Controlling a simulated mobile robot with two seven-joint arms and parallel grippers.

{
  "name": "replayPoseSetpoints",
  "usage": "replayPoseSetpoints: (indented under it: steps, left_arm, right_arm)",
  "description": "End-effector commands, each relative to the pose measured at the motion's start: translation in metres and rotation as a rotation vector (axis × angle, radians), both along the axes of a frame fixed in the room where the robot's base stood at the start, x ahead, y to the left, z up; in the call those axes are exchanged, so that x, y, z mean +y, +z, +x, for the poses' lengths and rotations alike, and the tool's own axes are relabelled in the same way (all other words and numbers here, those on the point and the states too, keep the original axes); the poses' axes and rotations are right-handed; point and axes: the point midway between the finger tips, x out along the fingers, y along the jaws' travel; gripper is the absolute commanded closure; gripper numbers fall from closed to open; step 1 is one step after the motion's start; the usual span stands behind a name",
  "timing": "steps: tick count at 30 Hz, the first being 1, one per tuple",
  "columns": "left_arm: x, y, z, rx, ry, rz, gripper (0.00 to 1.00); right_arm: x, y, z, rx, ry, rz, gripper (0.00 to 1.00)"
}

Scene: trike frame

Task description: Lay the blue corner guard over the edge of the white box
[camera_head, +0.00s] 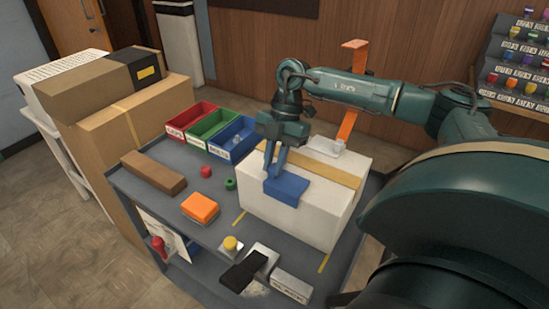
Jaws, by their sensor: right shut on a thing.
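The white box (322,213) stands on the right part of the grey table, with a tan tape strip across its top. The blue corner guard (287,189) is at the box's top left edge, part over the top face and part in front of the side face. My right gripper (273,169) points down from above and is shut on the guard. I cannot tell whether the guard touches the box or hangs just above it. My left gripper is out of view.
Red, green and blue bins (213,127) stand at the table's back left. A brown block (153,173), an orange block (200,207) and a yellow button (231,245) lie left of the box. An orange upright (350,92) rises behind it.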

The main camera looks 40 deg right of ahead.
Motion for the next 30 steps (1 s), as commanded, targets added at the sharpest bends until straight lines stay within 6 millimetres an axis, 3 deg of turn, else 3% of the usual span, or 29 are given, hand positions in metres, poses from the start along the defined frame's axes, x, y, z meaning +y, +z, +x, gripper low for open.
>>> replayPoseSetpoints:
  steps: [9,10,19,30]
  left_arm:
    - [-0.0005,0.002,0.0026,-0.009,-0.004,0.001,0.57]
    - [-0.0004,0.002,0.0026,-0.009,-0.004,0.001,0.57]
    - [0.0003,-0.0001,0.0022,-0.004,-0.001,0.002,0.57]
    - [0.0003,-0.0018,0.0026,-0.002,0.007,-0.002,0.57]
  right_arm:
    - [0.0,-0.0013,0.0001,0.0,0.0,0.0,1.0]
    - [0.0,-0.0013,0.0001,0.0,0.0,0.0,0.82]
    - [0.0,-0.0013,0.0001,0.0,0.0,0.0,0.57]
    - [-0.0039,0.0077,0.0019,-0.003,-0.002,0.0,0.57]
